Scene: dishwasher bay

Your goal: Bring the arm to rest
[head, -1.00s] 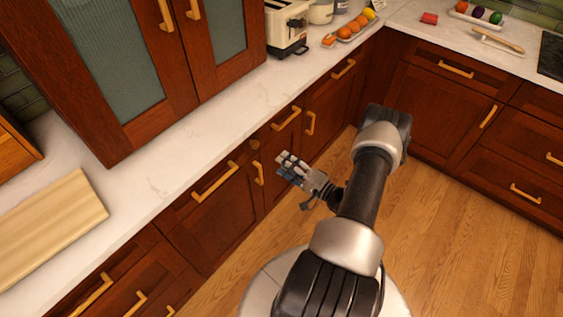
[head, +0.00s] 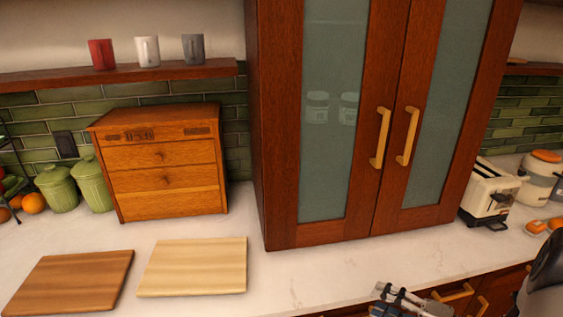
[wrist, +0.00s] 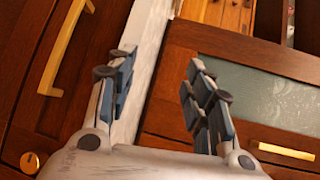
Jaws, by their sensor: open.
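My gripper (wrist: 158,88) is open and empty in the wrist view, its two fingers apart with nothing between them. Beyond its fingers are the edge of the pale counter (wrist: 150,60) and dark red-brown wood cabinet fronts with brass handles. In the head view my gripper (head: 402,302) shows only partly at the bottom edge, in front of the counter. Part of my arm (head: 545,285) shows at the lower right corner; the rest of it is out of the picture.
A tall glass-door cabinet (head: 385,120) stands on the counter. Two cutting boards (head: 75,282) (head: 195,267), a wooden drawer box (head: 165,165), green canisters (head: 57,188) and a toaster (head: 488,192) also stand there. The counter before the cabinet is bare.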

